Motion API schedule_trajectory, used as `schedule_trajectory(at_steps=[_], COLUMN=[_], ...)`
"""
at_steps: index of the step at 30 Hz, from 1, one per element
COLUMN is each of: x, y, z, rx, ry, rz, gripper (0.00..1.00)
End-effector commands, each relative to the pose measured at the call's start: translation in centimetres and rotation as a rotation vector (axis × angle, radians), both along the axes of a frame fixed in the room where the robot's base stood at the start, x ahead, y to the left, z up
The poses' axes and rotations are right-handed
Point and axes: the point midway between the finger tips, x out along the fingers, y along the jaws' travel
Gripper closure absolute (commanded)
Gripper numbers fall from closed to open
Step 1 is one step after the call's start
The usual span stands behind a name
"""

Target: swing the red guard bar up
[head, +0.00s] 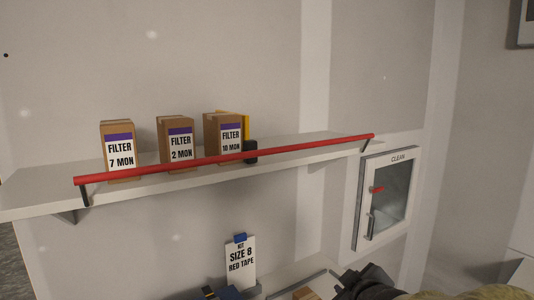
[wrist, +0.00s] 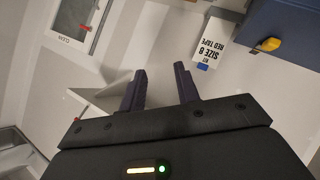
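The red guard bar (head: 225,160) runs along the front of the white shelf (head: 30,200) in the head view, on a short dark arm at each end. It crosses low in front of three filter boxes: 7 MON (head: 120,152), 2 MON (head: 180,143) and 10 MON (head: 230,137). My gripper (wrist: 161,76) shows in the wrist view with its two dark fingers apart and nothing between them. A small red piece (wrist: 76,119) at the left there may be the bar's end. In the head view, a dark part of my arm shows at the bottom, below the shelf and apart from the bar.
A white cabinet marked CLEAN (head: 363,200), with a glass door and red latch, hangs right of the shelf. A SIZE 8 RED TAPE card (head: 240,262) stands below the shelf. A yellow and black item (head: 249,150) sits beside the 10 MON box. Space before the bar looks clear.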

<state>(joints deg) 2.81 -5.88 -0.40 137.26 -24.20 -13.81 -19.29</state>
Motion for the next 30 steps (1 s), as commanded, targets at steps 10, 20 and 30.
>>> schedule_trajectory(at_steps=[10, 20, 30], x=[-0.2, -2.1, -1.2], y=[6.6, 8.5, 9.1], z=[19.6, 22.5, 22.8], rx=[-0.530, -0.641, -0.637], ry=[-0.784, -0.938, -0.934], rz=[0.507, 0.608, 0.608], gripper=[0.68, 0.68, 0.68])
